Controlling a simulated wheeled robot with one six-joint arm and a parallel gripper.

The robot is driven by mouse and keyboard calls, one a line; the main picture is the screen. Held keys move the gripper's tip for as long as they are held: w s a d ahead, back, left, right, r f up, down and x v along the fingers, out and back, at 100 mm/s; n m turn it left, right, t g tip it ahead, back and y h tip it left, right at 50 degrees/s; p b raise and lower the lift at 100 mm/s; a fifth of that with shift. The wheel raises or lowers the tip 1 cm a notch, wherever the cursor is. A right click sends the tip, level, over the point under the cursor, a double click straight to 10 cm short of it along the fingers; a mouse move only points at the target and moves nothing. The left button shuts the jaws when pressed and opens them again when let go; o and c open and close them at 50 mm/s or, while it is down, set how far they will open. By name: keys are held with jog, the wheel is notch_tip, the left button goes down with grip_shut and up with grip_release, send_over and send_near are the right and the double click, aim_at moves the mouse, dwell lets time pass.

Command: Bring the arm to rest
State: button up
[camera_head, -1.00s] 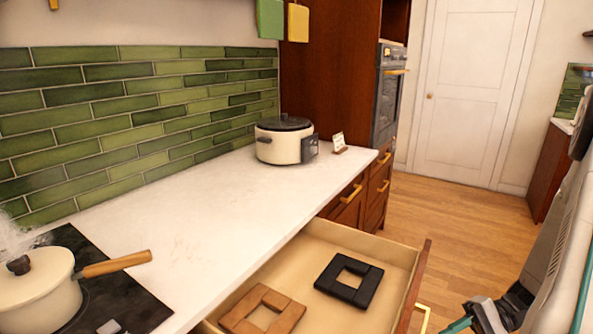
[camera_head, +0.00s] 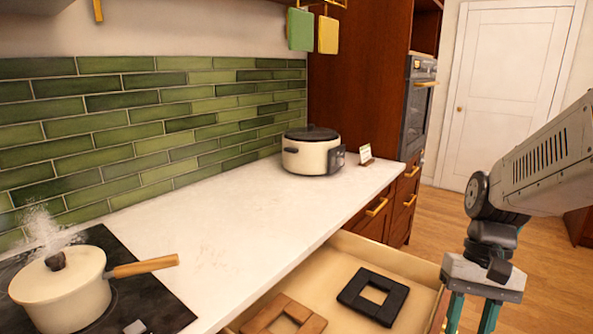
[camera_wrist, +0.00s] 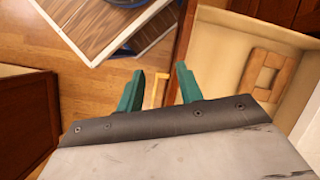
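My gripper (camera_head: 471,316) hangs down at the lower right of the head view, beside the front of the open drawer (camera_head: 343,246). Its two teal fingers point down, and their tips reach the bottom edge of the picture. In the wrist view the gripper (camera_wrist: 159,72) has its fingers well apart. Nothing is held.
The drawer holds a black square trivet (camera_head: 373,296) and a brown one (camera_head: 284,316). A steaming pot (camera_head: 62,294) stands on the hob (camera_head: 168,312). A cream cooker (camera_head: 311,158) and a small card (camera_head: 365,153) stand on the counter (camera_head: 225,240). Open floor lies beyond the drawer.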

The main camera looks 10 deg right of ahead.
jog(key=s+a+r+n+t+h, duration=0.2)
jog(key=s+a+r+n+t, duration=0.1)
jog(key=a+r, duration=0.5)
jog(key=shift+n+t+h, duration=0.3)
jog(key=shift+n+t, duration=0.5)
jog(key=shift+n, duration=0.3)
